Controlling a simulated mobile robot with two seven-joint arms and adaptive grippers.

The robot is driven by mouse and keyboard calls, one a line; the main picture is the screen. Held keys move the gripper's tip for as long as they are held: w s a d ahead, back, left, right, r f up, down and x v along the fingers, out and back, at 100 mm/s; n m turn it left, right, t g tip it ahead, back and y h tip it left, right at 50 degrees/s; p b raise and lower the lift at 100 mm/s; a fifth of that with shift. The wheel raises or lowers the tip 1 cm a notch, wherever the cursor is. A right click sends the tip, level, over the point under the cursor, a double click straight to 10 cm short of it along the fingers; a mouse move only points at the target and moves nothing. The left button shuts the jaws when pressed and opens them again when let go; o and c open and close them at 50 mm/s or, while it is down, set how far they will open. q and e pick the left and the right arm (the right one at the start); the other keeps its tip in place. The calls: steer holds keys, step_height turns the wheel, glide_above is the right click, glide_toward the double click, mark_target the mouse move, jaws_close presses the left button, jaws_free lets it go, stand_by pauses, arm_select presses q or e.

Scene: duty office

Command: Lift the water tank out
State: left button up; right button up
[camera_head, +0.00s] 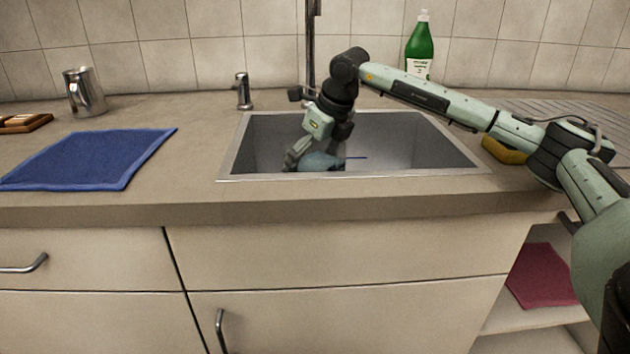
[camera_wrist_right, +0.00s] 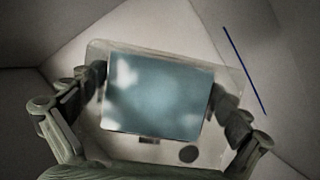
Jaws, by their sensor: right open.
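The water tank (camera_head: 322,161) is low in the sink at the left of the basin, mostly hidden by the sink's front rim and my right gripper (camera_head: 304,156). In the right wrist view the tank (camera_wrist_right: 125,152) is a clear, rounded box with a pale blue area in its middle. My right gripper (camera_wrist_right: 157,88) reaches down over it, open, with one finger at each side of the tank. Whether the fingers touch its walls cannot be told. My left gripper is not in view.
The steel sink (camera_head: 452,165) has a raised rim around the tank. A thin blue line (camera_wrist_right: 245,70) shows beside the tank. A tap (camera_head: 312,45) stands behind. A green bottle (camera_head: 419,45), yellow sponge (camera_head: 503,151), blue cloth (camera_head: 90,160) and metal jug (camera_head: 84,92) are on the counter.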

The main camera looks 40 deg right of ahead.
steer(key=shift+c, duration=0.2)
steer(key=c, duration=1.5)
steer(key=shift+w+r, duration=0.1)
steer(key=shift+r, duration=0.05)
steer(key=shift+r, duration=0.1)
